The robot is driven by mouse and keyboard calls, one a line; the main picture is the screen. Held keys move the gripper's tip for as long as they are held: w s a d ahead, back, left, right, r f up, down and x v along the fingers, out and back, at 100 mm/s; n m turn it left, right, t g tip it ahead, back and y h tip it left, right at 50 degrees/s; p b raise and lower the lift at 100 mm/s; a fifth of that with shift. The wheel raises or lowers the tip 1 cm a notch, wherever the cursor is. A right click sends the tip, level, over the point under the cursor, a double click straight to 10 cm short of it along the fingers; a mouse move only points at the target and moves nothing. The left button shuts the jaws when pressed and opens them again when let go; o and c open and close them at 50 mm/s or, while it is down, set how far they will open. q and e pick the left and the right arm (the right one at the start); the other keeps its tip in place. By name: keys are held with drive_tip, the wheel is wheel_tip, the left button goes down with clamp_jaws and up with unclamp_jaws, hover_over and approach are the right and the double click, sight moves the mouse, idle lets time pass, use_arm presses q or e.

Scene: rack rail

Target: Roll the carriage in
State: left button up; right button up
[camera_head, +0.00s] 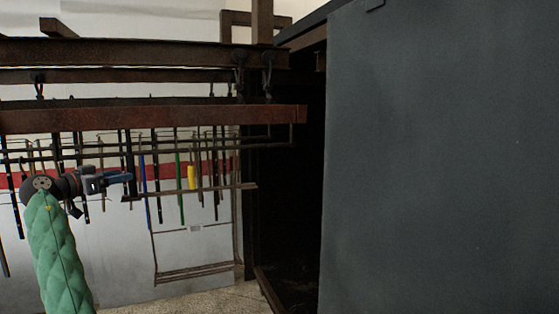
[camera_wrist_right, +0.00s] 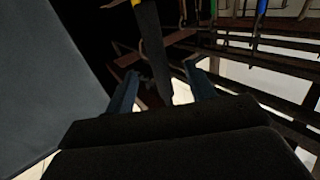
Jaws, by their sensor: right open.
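The carriage is a hanging frame of thin dark bars (camera_head: 205,190) carrying several long strips and tools. It hangs by hooks below a dark overhead rail (camera_head: 130,55), left of a dark box opening (camera_head: 290,190). A rusty red beam (camera_head: 150,118) crosses in front of it. My right gripper (camera_head: 130,178), at the end of a green-sleeved arm, is at the left part of the carriage. In the right wrist view its blue fingers (camera_wrist_right: 160,82) are apart, with a dark flat bar (camera_wrist_right: 150,45) between them in the picture; I cannot tell whether they touch it. My left gripper is not in view.
A large grey panel (camera_head: 440,160) fills the right side, beside the box opening. The pale wall (camera_head: 110,265) and speckled floor (camera_head: 215,299) below are clear.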

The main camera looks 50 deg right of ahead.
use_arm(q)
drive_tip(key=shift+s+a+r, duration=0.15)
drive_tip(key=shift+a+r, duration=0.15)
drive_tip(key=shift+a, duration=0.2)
use_arm(e)
drive_tip(key=shift+d, duration=1)
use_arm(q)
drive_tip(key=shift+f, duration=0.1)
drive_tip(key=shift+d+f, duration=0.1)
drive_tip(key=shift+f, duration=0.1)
use_arm(e)
drive_tip(key=shift+w+d, duration=0.15)
drive_tip(key=shift+d, duration=1.1)
drive_tip(key=shift+c, duration=0.2)
clamp_jaws()
drive_tip(key=shift+a, duration=0.15)
